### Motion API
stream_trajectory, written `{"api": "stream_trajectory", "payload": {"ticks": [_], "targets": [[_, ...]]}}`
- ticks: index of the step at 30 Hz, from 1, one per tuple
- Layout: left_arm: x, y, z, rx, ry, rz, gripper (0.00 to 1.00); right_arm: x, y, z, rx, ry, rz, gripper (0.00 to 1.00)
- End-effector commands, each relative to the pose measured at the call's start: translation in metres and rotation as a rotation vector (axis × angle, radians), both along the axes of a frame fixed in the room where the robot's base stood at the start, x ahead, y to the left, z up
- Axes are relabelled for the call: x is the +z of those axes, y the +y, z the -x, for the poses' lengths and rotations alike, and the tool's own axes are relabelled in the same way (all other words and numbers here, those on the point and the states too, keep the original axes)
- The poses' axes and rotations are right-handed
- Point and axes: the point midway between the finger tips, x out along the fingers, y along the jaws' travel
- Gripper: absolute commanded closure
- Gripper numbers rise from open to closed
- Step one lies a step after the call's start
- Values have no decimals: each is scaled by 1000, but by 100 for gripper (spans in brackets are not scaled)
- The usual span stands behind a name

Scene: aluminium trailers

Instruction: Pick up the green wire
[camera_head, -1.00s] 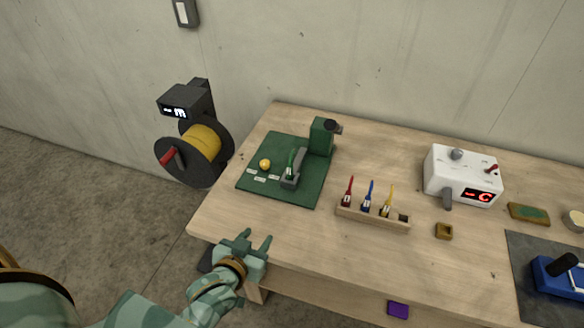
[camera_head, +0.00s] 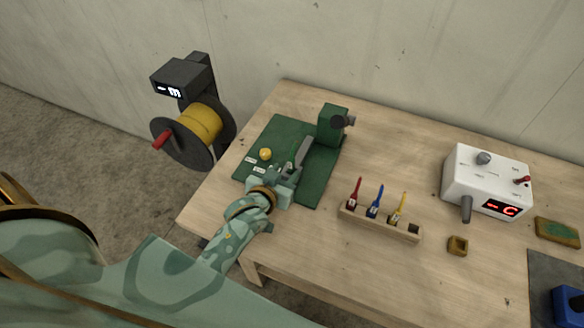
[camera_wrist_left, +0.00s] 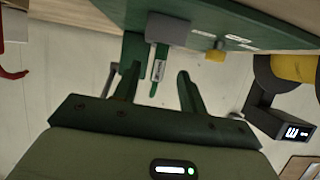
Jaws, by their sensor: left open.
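The green wire (camera_wrist_left: 159,52), with a white label, shows in the left wrist view beside the end of a grey part (camera_wrist_left: 168,28). My left gripper (camera_wrist_left: 156,80) is open, with a finger on each side of the wire and gaps between. In the head view, my left gripper (camera_head: 288,171) is over the dark green mat (camera_head: 318,187), next to the grey arm (camera_head: 304,151) of the green stand (camera_head: 332,125). There the gripper largely hides the wire. My right gripper is not in view.
A wooden rack (camera_head: 380,223) holds red, blue and yellow pieces. A white box (camera_head: 487,180) stands right. A yellow spool (camera_head: 199,125) hangs beyond the table's left edge.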

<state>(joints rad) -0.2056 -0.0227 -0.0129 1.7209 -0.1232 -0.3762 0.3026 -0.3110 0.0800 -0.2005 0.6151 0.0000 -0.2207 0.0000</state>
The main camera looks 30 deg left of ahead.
Motion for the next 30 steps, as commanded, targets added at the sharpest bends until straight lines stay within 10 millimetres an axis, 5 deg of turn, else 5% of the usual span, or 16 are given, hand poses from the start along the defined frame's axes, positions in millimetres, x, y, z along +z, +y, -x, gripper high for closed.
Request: {"api": "stream_trajectory", "payload": {"ticks": [15,24,29,30], "targets": [[-26,3,-61,0,1,-1,58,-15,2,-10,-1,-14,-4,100],[-27,3,-68,-1,0,0,58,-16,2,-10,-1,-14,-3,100],[-27,3,-68,-1,1,0,100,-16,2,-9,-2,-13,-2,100],[-27,3,-68,-1,1,0,100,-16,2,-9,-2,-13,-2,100]]}}
